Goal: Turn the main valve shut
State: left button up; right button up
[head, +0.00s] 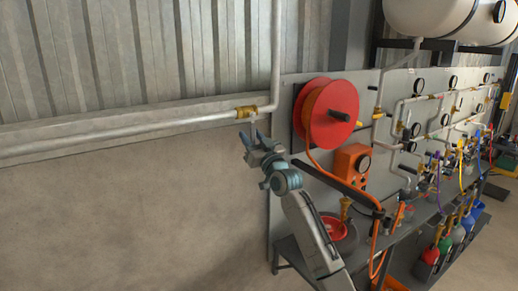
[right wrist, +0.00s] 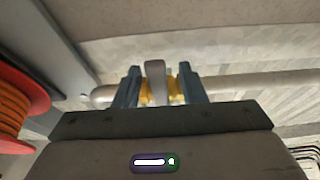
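The main valve (head: 246,112) is a brass body on the pale pipe along the wall. Its pale lever (head: 253,128) appears to hang down from it. My right gripper (head: 255,138) is just below the valve, with its fingers pointing up. In the right wrist view the grey lever (right wrist: 155,80) stands between the two fingers of the right gripper (right wrist: 159,82). Gaps show on both sides of it, with the brass body (right wrist: 175,92) behind, so the fingers are open around the lever and not closed on it. My left gripper is out of view.
A red hose reel (head: 316,117) is mounted on the panel to the right of the valve. An orange box (head: 350,162) and a bench with bottles (head: 431,254) stand further right. The wall left of the gripper (head: 120,210) is clear below the pipe.

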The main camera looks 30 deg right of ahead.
jog(key=b+v, duration=0.2)
jog(key=v, duration=0.7)
jog(key=shift+s+b, duration=0.25)
jog(key=shift+b, duration=0.15)
jog(key=shift+f, duration=0.15)
jog(key=shift+f, duration=0.1)
